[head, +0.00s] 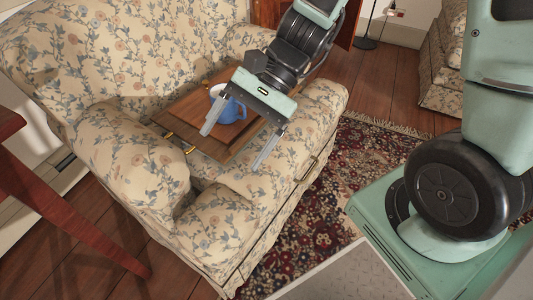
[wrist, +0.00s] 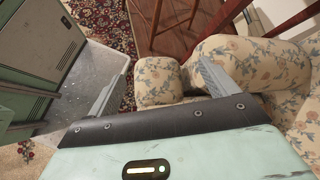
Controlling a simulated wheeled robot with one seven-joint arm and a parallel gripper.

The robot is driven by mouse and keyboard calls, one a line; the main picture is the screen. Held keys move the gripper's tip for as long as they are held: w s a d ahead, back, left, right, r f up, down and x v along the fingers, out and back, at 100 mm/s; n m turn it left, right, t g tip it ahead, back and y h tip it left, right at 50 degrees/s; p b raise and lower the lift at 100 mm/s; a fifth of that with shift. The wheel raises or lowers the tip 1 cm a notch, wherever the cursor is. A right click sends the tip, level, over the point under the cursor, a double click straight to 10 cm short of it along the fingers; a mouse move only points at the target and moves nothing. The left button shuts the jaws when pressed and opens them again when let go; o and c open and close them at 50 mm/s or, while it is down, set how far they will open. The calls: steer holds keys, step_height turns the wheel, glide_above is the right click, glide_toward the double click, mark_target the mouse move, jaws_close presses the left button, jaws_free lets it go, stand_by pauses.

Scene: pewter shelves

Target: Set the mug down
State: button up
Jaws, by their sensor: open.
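A blue mug (head: 231,110) with a pale inside stands upright on a wooden tray (head: 214,146) with brass-coloured handles. The tray lies on the seat of a floral armchair. My gripper (head: 233,146) is open and empty in the head view, its fingers apart and pointing down toward the front of the chair. One finger shows just in front of the mug; I cannot tell whether it touches it. In the wrist view my open gripper (wrist: 160,80) points over the chair's arm and front, with nothing between the fingers. The mug is not visible there.
The floral armchair (head: 135,165) has padded arms on both sides of the tray. A patterned rug (head: 335,205) lies on the wooden floor in front. A reddish wooden table leg (head: 75,215) stands at the left. Another floral seat (head: 443,70) is at the upper right.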

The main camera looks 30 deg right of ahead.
steer(key=s+r+n+t+h, duration=0.2)
steer(key=s+n+h, duration=0.7)
steer(key=n, duration=0.9)
steer(key=shift+s+d, duration=0.2)
steer(key=shift+d, duration=0.2)
steer(key=shift+r, duration=0.15)
step_height(320, 180, up, 33)
steer(key=p, duration=3.3)
